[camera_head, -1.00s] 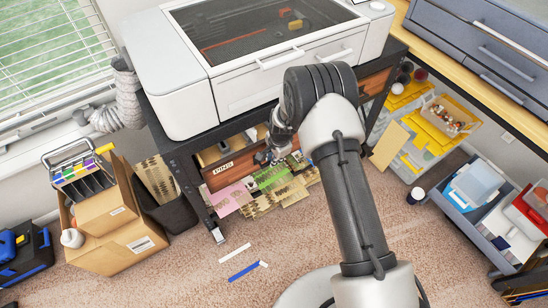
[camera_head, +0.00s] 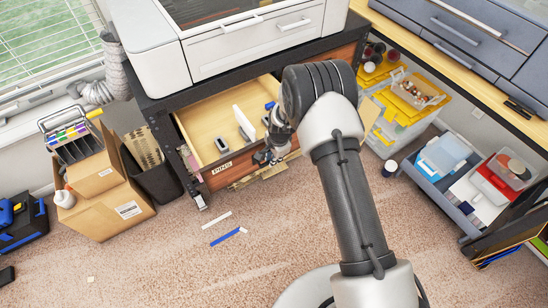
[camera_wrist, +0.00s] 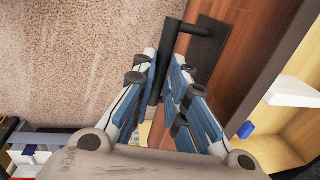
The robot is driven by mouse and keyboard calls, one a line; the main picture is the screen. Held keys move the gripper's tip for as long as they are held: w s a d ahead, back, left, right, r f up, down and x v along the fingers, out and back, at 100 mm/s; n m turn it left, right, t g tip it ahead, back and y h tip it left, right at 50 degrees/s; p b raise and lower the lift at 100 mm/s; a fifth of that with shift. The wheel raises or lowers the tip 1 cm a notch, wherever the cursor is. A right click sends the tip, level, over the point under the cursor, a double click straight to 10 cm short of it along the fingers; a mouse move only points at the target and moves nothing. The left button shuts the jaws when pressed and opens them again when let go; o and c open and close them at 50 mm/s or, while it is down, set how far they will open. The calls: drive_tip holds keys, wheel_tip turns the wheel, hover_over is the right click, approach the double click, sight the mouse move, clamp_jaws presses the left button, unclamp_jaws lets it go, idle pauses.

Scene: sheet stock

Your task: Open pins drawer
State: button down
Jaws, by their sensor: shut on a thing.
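The drawer (camera_head: 237,168) under the white machine is pulled out, with its pale wood inside showing. Its reddish-brown front carries a small white label (camera_head: 222,168), too small to read surely. In the wrist view the drawer front (camera_wrist: 228,62) bears a dark bar handle (camera_wrist: 170,45). My gripper (camera_wrist: 168,75) is shut on this handle, one blue-grey finger on each side. In the head view my gripper (camera_head: 270,156) is at the drawer front, right of the label, and the handle is mostly hidden there.
Inside the drawer are a white upright piece (camera_head: 243,123), small grey items and a blue item (camera_head: 269,105). The white machine (camera_head: 255,45) stands above on a dark frame. Cardboard boxes (camera_head: 105,190) stand left, a grey bin (camera_head: 450,190) right. Carpet in front is mostly clear.

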drive_tip(key=shift+s, duration=0.1)
drive_tip(key=c, duration=1.6)
unclamp_jaws()
wheel_tip(320, 180, up, 12)
drive_tip(key=s+d, duration=0.1)
drive_tip(key=shift+s+d, duration=0.2)
drive_tip(key=shift+s, duration=0.2)
drive_tip(key=shift+f, duration=0.1)
